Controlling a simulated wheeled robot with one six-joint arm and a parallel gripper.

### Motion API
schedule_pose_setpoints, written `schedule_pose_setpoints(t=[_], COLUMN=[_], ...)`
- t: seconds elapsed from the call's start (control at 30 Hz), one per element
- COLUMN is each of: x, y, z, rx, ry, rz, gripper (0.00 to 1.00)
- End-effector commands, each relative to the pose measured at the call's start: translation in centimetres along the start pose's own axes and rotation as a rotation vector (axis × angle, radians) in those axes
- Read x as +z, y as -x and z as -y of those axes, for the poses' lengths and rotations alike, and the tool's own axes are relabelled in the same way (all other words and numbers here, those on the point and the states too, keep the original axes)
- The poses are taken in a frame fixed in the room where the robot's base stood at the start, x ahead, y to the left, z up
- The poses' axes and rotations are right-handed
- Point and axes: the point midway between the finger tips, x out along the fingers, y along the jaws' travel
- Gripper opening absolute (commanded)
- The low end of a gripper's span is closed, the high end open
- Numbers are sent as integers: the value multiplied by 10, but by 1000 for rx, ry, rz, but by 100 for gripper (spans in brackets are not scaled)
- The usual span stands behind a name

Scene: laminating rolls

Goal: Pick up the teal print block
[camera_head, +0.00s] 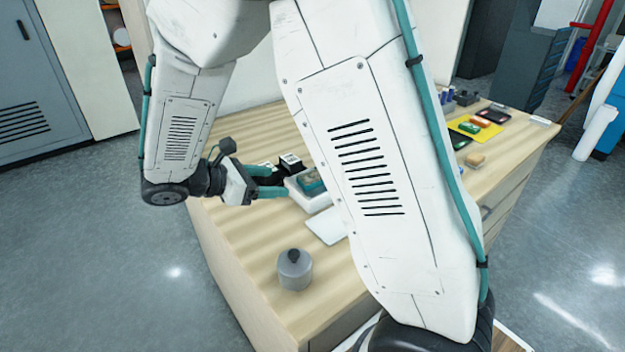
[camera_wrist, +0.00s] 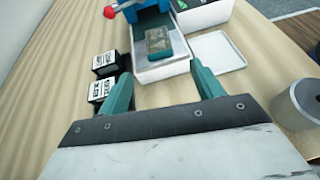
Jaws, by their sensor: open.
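The teal print block (camera_head: 312,183) lies on a white tray (camera_head: 303,196) on the wooden bench, partly hidden behind my arm in the head view. In the wrist view the block (camera_wrist: 159,41) shows a teal rim and a duller, patterned top, and lies on the white tray (camera_wrist: 163,72) ahead of my fingertips. My gripper (camera_head: 284,182) has teal fingers and is held sideways, just left of the tray. In the wrist view the gripper (camera_wrist: 160,80) is open, with nothing between its fingers; the block is beyond them.
Two black blocks with white labels (camera_wrist: 103,92) stand left of the tray. A blue device with a red knob (camera_wrist: 110,12) is behind it. A flat white plate (camera_wrist: 217,52) lies right. A grey canister (camera_head: 294,270) stands nearer. A yellow mat (camera_head: 462,128) holds several blocks.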

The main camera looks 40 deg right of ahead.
Motion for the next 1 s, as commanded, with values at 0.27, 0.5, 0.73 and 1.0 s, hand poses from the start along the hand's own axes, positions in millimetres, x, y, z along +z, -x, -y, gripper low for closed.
schedule_pose_setpoints(t=[0.27, 0.5, 0.73, 1.0], x=[-3, 2, 3, 3], y=[-24, -50, -77, -77], z=[-3, -1, -1, -1], rx=[10, 8, 9, 10], ry=[19, 17, 17, 17], rz=[15, 15, 14, 13], gripper=[66, 66, 66, 44])
